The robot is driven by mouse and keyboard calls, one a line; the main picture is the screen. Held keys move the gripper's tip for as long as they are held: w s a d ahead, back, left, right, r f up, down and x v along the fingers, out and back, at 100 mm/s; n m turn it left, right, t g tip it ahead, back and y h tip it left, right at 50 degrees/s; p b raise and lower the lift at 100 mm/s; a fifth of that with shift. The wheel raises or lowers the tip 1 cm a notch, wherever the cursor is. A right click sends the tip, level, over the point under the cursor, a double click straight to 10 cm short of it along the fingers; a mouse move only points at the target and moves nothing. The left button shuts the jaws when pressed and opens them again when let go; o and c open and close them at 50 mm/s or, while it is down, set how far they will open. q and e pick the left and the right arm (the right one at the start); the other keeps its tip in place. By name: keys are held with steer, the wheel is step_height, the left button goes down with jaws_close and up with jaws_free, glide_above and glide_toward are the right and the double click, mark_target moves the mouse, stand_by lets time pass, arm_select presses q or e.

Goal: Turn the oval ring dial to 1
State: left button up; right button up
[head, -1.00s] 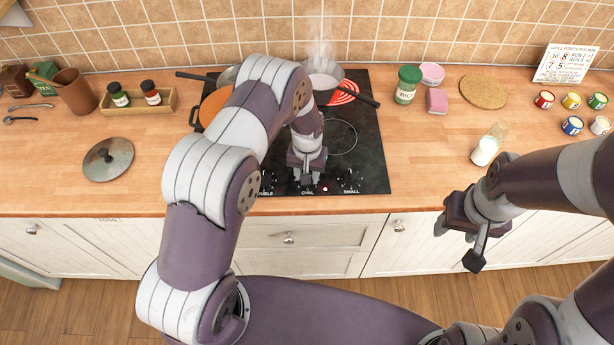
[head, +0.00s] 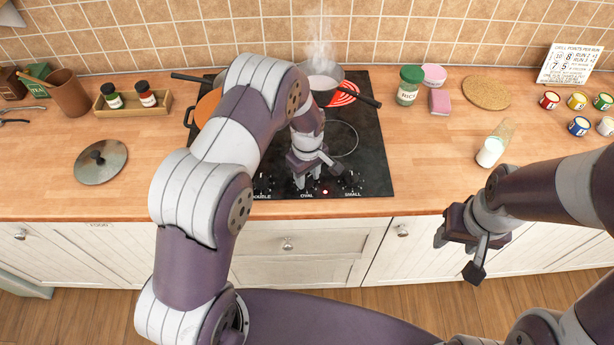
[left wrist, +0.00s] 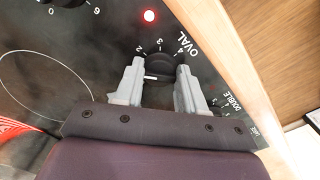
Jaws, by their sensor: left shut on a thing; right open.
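The oval ring dial (left wrist: 160,67) is a black knob on the black hob, beside the word OVAL, in the left wrist view. The numbers 2, 3 and 4 show around it, and a white mark shows on its near side between my fingers. My left gripper (left wrist: 158,88) is shut on the dial, one grey finger on each side. In the head view my left gripper (head: 322,180) is low at the hob's front edge and hides most of the dial. My right gripper (head: 456,256) is open and empty in front of the counter.
A red light (left wrist: 149,15) glows beside the dial. Another knob (left wrist: 62,2) and the DOUBLE marking lie to either side. A steaming pan (head: 322,90) stands by a glowing red ring at the back. A pot lid (head: 101,161) lies on the counter at left.

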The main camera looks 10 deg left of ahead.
mark_target(307, 178)
arm_select(q)
steer(key=shift+n, duration=0.7)
steer(key=o, duration=1.1)
steer(key=shift+c, duration=0.2)
step_height(307, 178, up, 13)
steer(key=b, duration=0.3)
steer(key=shift+f, duration=0.15)
